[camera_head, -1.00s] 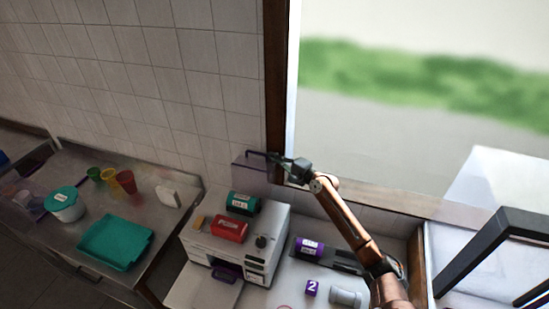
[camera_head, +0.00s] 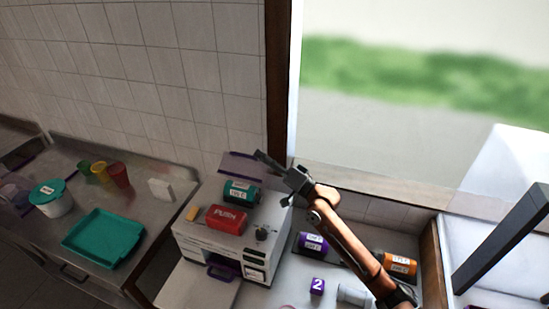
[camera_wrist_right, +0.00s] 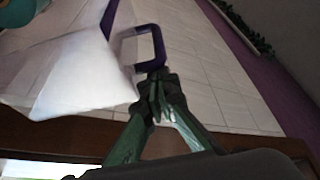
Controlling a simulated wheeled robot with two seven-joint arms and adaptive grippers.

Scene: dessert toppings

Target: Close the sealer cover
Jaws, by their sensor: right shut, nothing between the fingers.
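The sealer (camera_head: 200,239) is a white box machine with a red "PUSH" block and a dark knob on top. A thin purple-edged panel, apparently its cover (camera_head: 236,167), stands raised at the back, behind a teal roll. My right gripper (camera_head: 262,157) is shut and empty at the panel's upper right; I cannot tell whether it touches. In the right wrist view the shut fingertips (camera_wrist_right: 157,76) are at the lower end of a purple loop-shaped frame (camera_wrist_right: 158,45), possibly part of the cover. My left gripper is not in view.
On the left counter are a teal tray (camera_head: 104,238), a lidded tub (camera_head: 52,204) and several colored cups. A window stands behind my right arm.

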